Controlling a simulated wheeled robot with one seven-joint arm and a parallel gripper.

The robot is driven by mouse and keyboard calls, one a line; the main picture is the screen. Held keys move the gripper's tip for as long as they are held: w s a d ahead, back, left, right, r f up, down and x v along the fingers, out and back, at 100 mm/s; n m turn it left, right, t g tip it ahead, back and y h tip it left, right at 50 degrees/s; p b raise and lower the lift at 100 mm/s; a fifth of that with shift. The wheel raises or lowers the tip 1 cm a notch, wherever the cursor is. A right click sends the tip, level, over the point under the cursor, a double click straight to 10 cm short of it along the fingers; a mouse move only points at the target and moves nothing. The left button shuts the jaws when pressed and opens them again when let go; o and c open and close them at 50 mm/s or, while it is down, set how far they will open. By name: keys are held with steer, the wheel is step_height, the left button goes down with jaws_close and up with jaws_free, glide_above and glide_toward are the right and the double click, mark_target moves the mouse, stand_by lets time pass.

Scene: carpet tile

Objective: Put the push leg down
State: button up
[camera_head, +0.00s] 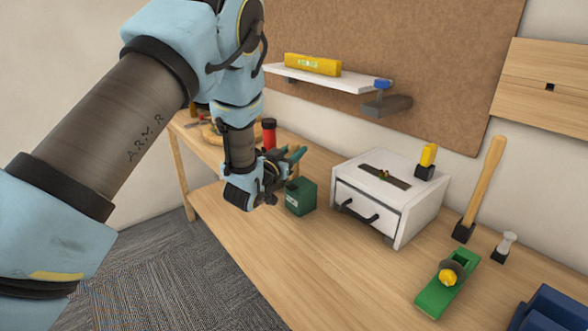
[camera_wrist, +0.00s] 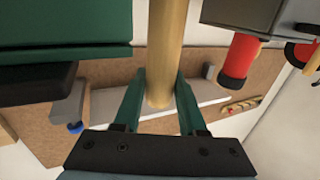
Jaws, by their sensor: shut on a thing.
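The push leg (camera_wrist: 168,45) appears to be the pale wooden rod in the wrist view. It runs from the top edge down between my green fingers, its rounded end near the gripper body. My gripper (camera_wrist: 160,85) is shut on it, a finger on each side. In the head view my gripper (camera_head: 293,154) is over the workbench (camera_head: 235,222), just above and behind a green box (camera_head: 300,198). I cannot make out the rod there, and its far end is outside the wrist view.
A white drawer unit (camera_head: 385,200) stands right of the green box. A red cylinder (camera_head: 269,133) is behind my gripper. A wall shelf (camera_head: 340,80) holds a yellow level (camera_head: 312,64). A mallet (camera_head: 485,190) and green plane (camera_head: 447,284) are farther right. The bench's front-left surface is clear.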

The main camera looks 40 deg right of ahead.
jaws_close()
stand_by(0.5)
